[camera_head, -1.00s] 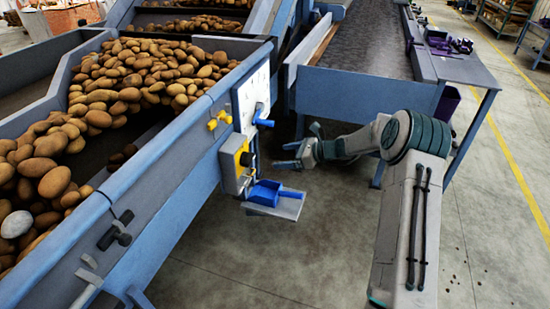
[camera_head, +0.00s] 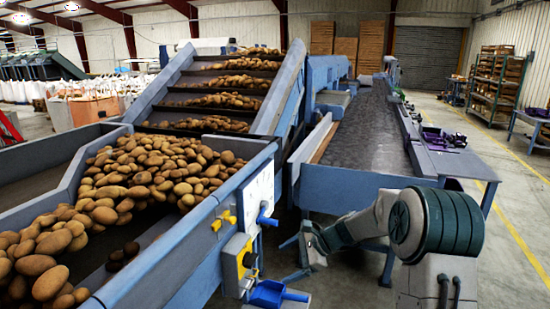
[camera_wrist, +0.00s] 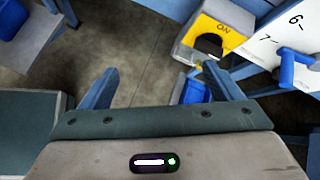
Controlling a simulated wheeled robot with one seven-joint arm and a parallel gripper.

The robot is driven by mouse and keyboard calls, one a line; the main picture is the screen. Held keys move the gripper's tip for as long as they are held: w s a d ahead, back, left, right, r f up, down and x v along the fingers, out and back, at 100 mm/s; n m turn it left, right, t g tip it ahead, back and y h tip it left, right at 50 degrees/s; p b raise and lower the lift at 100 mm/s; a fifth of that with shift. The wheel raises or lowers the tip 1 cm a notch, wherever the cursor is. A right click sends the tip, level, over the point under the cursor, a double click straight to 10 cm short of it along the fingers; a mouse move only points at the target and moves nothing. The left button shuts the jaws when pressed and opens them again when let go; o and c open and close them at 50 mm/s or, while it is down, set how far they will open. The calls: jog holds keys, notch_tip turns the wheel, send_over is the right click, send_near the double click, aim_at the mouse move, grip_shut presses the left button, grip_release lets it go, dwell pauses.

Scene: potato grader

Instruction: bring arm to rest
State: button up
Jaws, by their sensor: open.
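My arm is folded at the right in the head view, with its pale forearm reaching left. My gripper (camera_head: 288,262) is at its end, low between the grader's side and the conveyor table. In the wrist view my gripper (camera_wrist: 161,80) shows two blue fingers spread apart, with nothing between them but floor.
The blue-grey grader hopper (camera_head: 170,262) full of potatoes (camera_head: 150,175) stands at the left. The dark conveyor table (camera_head: 368,140) runs away behind my arm. Purple items (camera_head: 445,138) lie on its side shelf. Open floor (camera_head: 515,245) with a yellow line is at the right.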

jog(key=s+d+r+n+h+p, duration=0.1)
jog(key=s+d+r+n+h, duration=0.2)
jog(key=s, duration=0.7)
jog(key=s+d+r+n+h+p, duration=0.1)
jog(key=s+d+r+n+h, duration=0.2)
jog(key=s+n, duration=0.4)
jog(key=s+d+r+n+h+p, duration=0.1)
jog(key=s+d+r+n+h, duration=0.2)
jog(key=s, duration=1.1)
notch_tip(320, 180, up, 3)
jog(key=d+n, duration=0.1)
jog(key=n, duration=0.1)
jog(key=shift+s+d+n+t+h, duration=0.25)
jog(key=shift+d+n+t+h, duration=0.05)
jog(key=shift+d+t+h, duration=0.1)
